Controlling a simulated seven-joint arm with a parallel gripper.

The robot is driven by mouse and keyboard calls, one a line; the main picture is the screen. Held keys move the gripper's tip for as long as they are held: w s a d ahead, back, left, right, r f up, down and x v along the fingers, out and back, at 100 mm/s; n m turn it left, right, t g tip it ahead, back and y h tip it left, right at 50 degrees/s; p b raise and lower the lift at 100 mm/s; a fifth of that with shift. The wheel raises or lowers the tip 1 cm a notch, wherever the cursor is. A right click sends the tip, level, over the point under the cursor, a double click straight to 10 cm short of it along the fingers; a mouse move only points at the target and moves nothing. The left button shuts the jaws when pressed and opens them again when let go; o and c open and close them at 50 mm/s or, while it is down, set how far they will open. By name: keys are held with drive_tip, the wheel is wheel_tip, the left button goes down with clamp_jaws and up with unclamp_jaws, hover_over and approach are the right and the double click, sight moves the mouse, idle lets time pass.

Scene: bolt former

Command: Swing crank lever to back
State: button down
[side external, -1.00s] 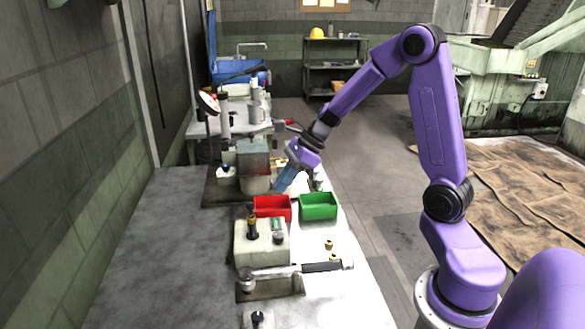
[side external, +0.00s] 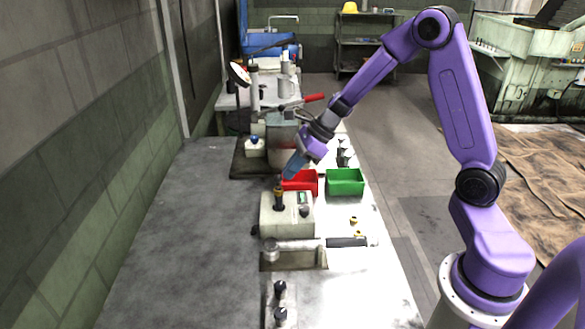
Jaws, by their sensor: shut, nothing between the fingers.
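A long lever with a red handle (side external: 314,98) reaches to the right above the grey forming machine (side external: 283,130) at the far end of the bench. A second lever, a metal bar with a black grip (side external: 346,242), lies crosswise on a plate at the front. I cannot tell for certain which is the crank lever. My gripper (side external: 289,173) is blue and shut with nothing in it. It points down and left in front of the machine, just behind the red bin, apart from both levers. Its fingertips are small and hard to make out.
A red bin (side external: 308,191) and a green bin (side external: 345,190) stand on the bench by my gripper. A pale block (side external: 286,224) with an upright knob is in front of them. Small brass parts lie at the right. The bench's left side (side external: 190,230) is clear.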

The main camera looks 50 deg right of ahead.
sight(278, 178)
drive_tip(key=shift+a+m+t, duration=0.1)
drive_tip(key=shift+m+t, duration=0.2)
drive_tip(key=shift+m, duration=0.3)
drive_tip(key=shift+a+m+t+h, duration=0.2)
drive_tip(key=shift+m+t+h, duration=0.1)
drive_tip(key=shift+m+h, duration=0.3)
drive_tip(key=shift+w+a+m, duration=0.15)
drive_tip(key=shift+w+a, duration=0.1)
drive_tip(key=shift+a, duration=0.3)
drive_tip(key=shift+w+a+m, duration=0.15)
drive_tip(key=shift+w+a, duration=0.05)
drive_tip(key=shift+a, duration=0.3)
drive_tip(key=shift+w+a+m+t+h, duration=0.35)
drive_tip(key=shift+a+m+t+h, duration=0.05)
drive_tip(key=shift+m, duration=0.5)
drive_tip(key=shift+w+a, duration=0.35)
drive_tip(key=shift+w, duration=0.35)
drive_tip(key=shift+w+a, duration=0.35)
drive_tip(key=shift+w, duration=0.55)
